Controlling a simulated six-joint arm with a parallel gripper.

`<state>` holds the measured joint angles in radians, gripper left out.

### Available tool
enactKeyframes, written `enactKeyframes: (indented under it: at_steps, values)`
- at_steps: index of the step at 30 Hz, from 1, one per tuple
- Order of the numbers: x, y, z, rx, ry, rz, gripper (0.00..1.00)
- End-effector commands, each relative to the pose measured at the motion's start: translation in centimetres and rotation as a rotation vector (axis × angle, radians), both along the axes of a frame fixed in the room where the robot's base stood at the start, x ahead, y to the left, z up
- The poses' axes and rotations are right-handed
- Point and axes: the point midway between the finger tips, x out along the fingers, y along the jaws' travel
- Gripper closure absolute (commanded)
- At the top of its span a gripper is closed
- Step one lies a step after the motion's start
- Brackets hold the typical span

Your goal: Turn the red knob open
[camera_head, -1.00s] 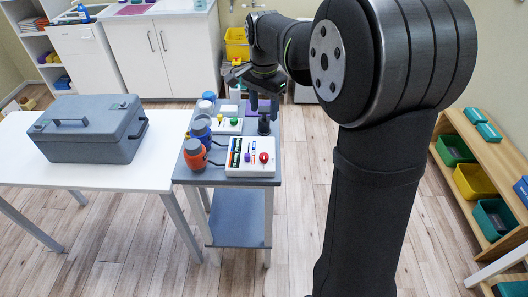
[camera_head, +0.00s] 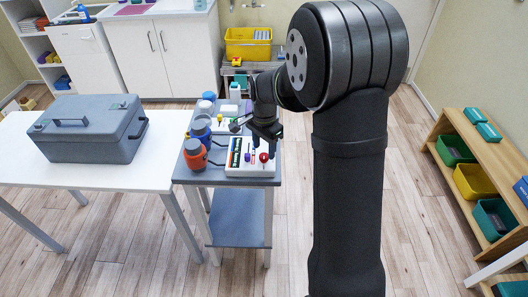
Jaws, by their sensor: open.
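The red knob (camera_head: 264,157) sits at the right end of a white panel box (camera_head: 250,172) on the small grey table. A purple knob (camera_head: 247,157) and coloured strips are to its left on the same panel. My gripper (camera_head: 261,147) is open and points down just above the red knob. Its fingers overlap the knob's top edge in this view, and I cannot tell whether they touch it. Part of the panel's back edge is hidden behind my gripper.
Orange (camera_head: 195,154) and blue (camera_head: 200,132) bottles stand left of the panel. A second white panel with a yellow knob (camera_head: 219,119) is behind. A grey toolbox (camera_head: 88,127) rests on the white table. A yellow bin (camera_head: 248,44) stands at the back.

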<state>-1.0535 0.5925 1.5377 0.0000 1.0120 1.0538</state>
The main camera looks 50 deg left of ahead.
Motion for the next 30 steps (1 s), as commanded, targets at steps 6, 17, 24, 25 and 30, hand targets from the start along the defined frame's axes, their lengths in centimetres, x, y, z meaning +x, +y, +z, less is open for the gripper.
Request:
enactKeyframes:
  at_steps: [6, 17, 24, 25, 30]
  values:
    - [0.0, 0.0, -2.4, -0.001, 0.000, 0.000, 0.50]
    - [0.0, 0.0, -2.8, 0.000, 0.000, 0.000, 0.52]
    - [0.0, 0.0, -2.8, 0.001, 0.000, 0.000, 0.94]
    - [0.0, 0.0, -2.8, 0.001, 0.000, 0.000, 0.94]
    - [0.0, 0.0, -2.7, 0.001, 0.000, 0.011, 0.94]
